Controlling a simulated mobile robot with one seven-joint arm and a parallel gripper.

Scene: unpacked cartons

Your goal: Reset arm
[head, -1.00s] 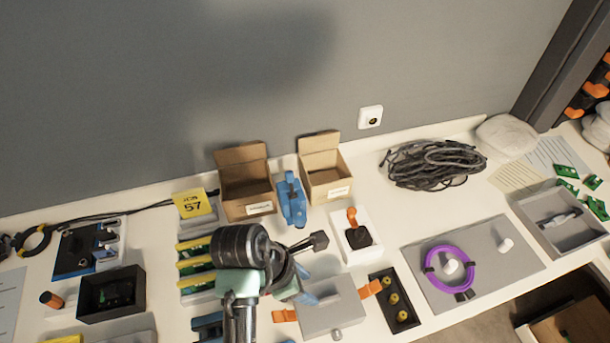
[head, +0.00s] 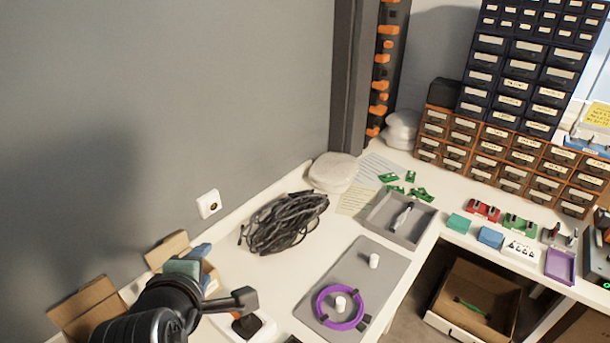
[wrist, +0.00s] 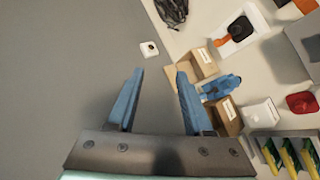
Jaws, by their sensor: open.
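My gripper (wrist: 156,100) shows in the wrist view with its two blue fingers apart and nothing between them. Beyond the fingers are the grey wall and the back edge of the table. An open cardboard box (head: 86,306) is at the lower left, partly hidden by my arm. A second cardboard box (head: 167,250) stands behind my arm. A blue object (wrist: 222,87) lies between the boxes in the wrist view.
A coil of black cable (head: 284,222) lies on the table. A purple ring (head: 322,308) is on a grey mat (head: 372,262). A grey tray (head: 427,222) holds a small tool. Drawer cabinets (head: 500,150) stand at the back right. A wall socket (head: 209,203) is on the wall.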

